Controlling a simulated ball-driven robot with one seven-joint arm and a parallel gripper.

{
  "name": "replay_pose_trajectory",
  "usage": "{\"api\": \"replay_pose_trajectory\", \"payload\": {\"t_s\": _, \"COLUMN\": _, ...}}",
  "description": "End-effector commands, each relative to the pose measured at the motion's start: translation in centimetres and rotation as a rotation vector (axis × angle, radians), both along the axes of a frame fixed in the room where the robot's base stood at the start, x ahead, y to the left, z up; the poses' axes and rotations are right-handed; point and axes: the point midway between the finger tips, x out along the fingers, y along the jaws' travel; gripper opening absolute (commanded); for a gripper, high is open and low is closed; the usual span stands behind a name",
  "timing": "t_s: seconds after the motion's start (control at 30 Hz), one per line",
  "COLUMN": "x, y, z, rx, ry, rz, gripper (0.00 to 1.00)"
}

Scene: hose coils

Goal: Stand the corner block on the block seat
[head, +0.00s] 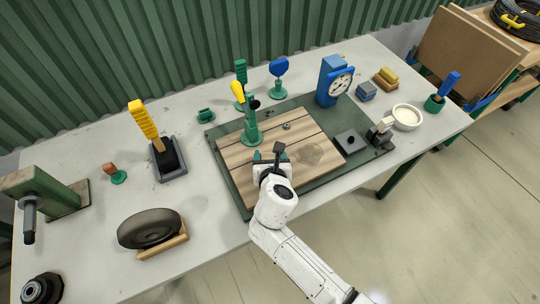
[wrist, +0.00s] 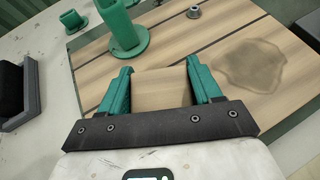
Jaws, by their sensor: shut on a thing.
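My gripper (wrist: 160,92) is shut on a pale wooden block (wrist: 161,88), which I take to be the corner block. The block sits between the two green fingers, above the planked wooden board; its underside is hidden. In the head view my gripper (head: 271,157) is over the board's front part, and the block cannot be made out there. A small green socket with a flange (head: 205,116), probably the block seat, stands on the table left of the board. It also shows at the top left of the wrist view (wrist: 72,20), apart from the gripper.
A green stand (head: 251,133) with a yellow-handled tool rises just beyond my gripper. A black holder (head: 169,160) with a yellow brush stands to the left. The board (head: 240,175) lies on a green mat. A blue dial gauge (head: 335,82) stands behind. Bare table lies around the socket.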

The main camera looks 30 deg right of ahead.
Motion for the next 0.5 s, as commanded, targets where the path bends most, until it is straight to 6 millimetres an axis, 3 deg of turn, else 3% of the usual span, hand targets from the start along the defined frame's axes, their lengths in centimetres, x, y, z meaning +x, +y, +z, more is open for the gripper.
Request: {"api": "replay_pose_trajectory", "payload": {"t_s": 0.5, "x": 0.03, "y": 0.00, "z": -0.56, "rx": 0.000, "ry": -0.001, "rz": 0.000, "gripper": 0.32}}
